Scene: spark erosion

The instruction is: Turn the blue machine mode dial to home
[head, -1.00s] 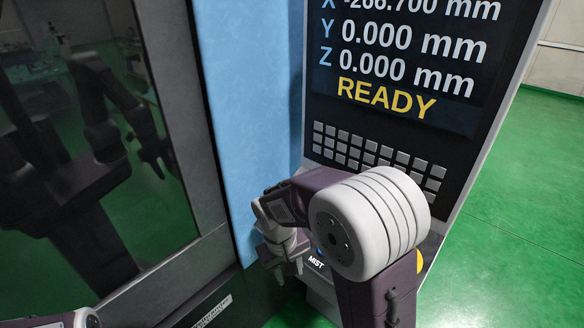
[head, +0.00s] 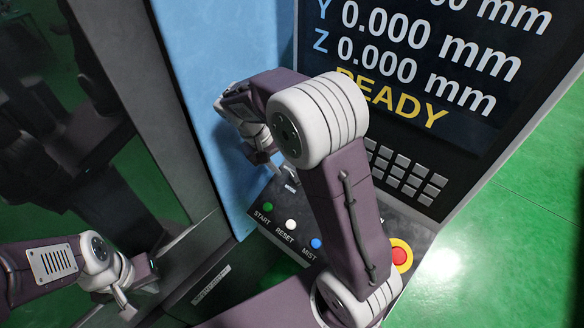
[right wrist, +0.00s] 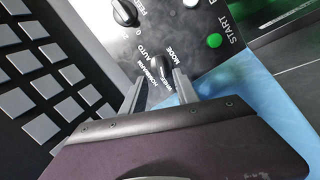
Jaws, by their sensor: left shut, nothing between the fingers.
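The mode dial (right wrist: 157,63) shows as a small dark knob beside the MODE and AUTO lettering in the right wrist view. Its pointer is too small to read for certain. My right gripper (right wrist: 160,90) is open, with its two fingers apart on either side of the dial's area; I cannot tell whether they touch it. In the head view my right gripper (head: 276,172) is over the panel's far left end by the blue machine wall (head: 225,50), and the dial is not clearly visible. My left gripper (head: 124,298) is shut and empty at lower left, before the machine door.
The panel holds a green START button (head: 268,206), a white RESET button (head: 291,224), a blue MIST button (head: 316,243) and a red stop button (head: 401,255). A black feed knob (right wrist: 125,12) sits near the dial. The screen (head: 430,60) and keypad (head: 405,172) stand behind.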

